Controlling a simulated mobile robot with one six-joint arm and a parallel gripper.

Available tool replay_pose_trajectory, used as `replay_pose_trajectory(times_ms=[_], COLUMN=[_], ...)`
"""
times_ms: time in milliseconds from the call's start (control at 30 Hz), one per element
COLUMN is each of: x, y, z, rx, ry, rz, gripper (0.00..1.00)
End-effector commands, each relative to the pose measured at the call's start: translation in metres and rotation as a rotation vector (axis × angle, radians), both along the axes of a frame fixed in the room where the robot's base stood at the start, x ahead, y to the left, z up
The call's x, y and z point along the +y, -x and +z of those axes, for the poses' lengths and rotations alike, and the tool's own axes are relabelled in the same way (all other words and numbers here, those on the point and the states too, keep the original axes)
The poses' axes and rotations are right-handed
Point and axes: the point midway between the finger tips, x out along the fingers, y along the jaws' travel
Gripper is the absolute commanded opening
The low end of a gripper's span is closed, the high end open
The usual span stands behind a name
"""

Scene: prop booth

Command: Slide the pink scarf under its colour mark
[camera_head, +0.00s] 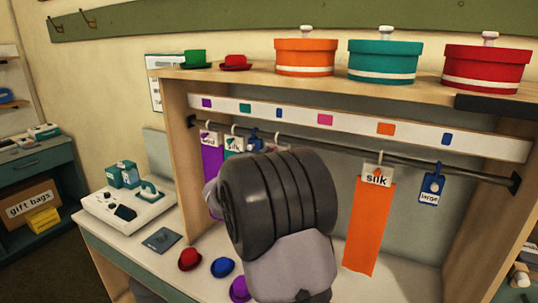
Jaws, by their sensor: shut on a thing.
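The pink colour mark (325,119) is on the white strip (355,126) above the rail (340,148). No pink scarf shows; the middle of the rail is partly covered by my dark arm joint. A purple scarf (212,160) hangs at the left end of the rail, with a teal scarf (235,146) beside it. A blue tag (254,138) hangs just right of that. An orange scarf (366,225) with a silk tag (377,176) hangs further right, below and slightly left of the orange mark (386,129). My gripper is hidden behind my arm.
A blue "large" tag (431,188) hangs near the rail's right end. Red (190,259), blue (222,267) and purple (239,288) hats sit on the counter below. Round boxes, one of them orange (305,58), stand on the top shelf. The rail between my arm and the orange scarf looks bare.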

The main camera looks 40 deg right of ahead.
Motion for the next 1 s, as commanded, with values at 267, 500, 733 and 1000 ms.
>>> replay_pose_trajectory(times_ms=[267,500,733,1000], x=[0.0,-0.001,-0.024,-0.05], y=[0.0,0.003,0.053,0.118], z=[0.0,-0.001,-0.004,-0.001], rx=[0.0,0.0,-0.003,-0.004], ry=[0.0,0.0,0.002,0.003], rz=[0.0,0.0,-0.005,-0.004], gripper=[0.0,0.0,0.0,0.0])
